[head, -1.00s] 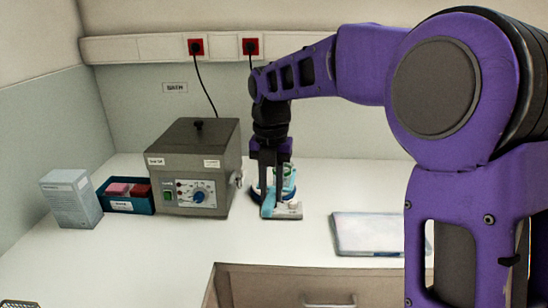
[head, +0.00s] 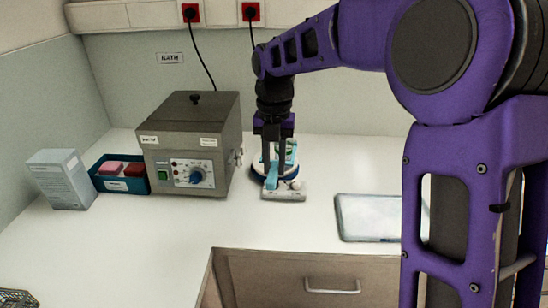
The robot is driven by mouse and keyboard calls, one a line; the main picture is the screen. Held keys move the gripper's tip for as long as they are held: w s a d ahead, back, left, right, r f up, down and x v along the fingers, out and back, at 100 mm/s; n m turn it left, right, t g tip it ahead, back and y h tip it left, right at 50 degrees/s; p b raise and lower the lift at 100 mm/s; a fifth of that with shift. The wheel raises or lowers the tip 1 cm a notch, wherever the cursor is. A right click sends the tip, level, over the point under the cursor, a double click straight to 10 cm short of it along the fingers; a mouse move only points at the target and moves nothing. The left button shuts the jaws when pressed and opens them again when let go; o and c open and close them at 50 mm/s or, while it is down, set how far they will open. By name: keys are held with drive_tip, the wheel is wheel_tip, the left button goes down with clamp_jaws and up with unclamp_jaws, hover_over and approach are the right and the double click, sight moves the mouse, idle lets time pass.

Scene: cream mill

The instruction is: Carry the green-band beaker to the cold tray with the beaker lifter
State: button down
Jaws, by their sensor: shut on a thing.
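My gripper (head: 273,170) points down over a small grey-and-white benchtop device (head: 287,196) and is shut on a light blue piece, which looks like the beaker lifter (head: 271,176). Behind the fingers a small vessel with green on it, which looks like the green-band beaker (head: 291,147), shows partly. My fingers hide most of it, so I cannot tell whether the lifter is around it or whether it is raised. The cold tray (head: 372,239), a flat pale tray with a grey-blue rim, lies to the right on the counter, its right end hidden by my arm.
A grey bath box (head: 190,140) with a blue dial stands close left of my gripper. Beyond it are a teal bin (head: 122,185) with red and pink items and a pale carton (head: 63,180). The counter between the device and the cold tray is clear.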

drive_tip(key=shift+w+f+b, duration=0.5)
drive_tip(key=shift+f+b, duration=1.9)
drive_tip(key=shift+f, duration=0.75)
drive_tip(key=w+d+p, duration=0.1)
drive_tip(key=w+p, duration=0.4)
drive_tip(key=w, duration=0.5)
drive_tip(key=shift+r, duration=0.25)
drive_tip(key=shift+s, duration=0.15)
drive_tip(key=shift+r, duration=1)
wheel_tip(320, 180, up, 7)
drive_tip(key=shift+r, duration=0.15)
idle(0.8)
idle(0.6)
